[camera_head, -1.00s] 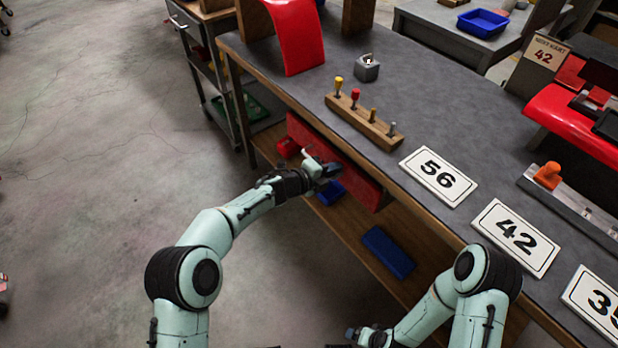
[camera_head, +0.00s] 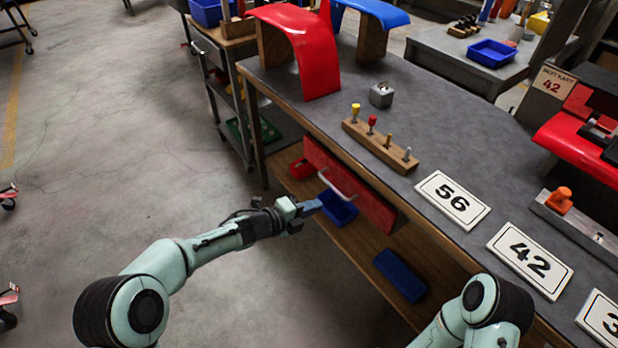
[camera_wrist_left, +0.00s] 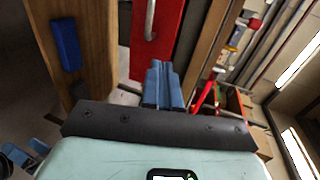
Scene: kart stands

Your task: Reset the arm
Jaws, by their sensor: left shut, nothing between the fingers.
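My left gripper (camera_head: 309,207) is shut and empty, in the air in front of the workbench. Its blue fingers lie together in the left wrist view (camera_wrist_left: 163,84). Beyond it is a red drawer front (camera_head: 372,205) under the bench top, with a pale bar handle (camera_head: 338,186). The handle also shows in the left wrist view (camera_wrist_left: 150,20), apart from the fingertips. My right arm shows at the bottom right of the head view, but its gripper is out of the picture.
The grey workbench (camera_head: 440,120) carries a wooden peg block (camera_head: 380,147), number plates (camera_head: 453,200) and a red curved panel (camera_head: 306,50). Open concrete floor (camera_head: 130,170) lies left of the bench.

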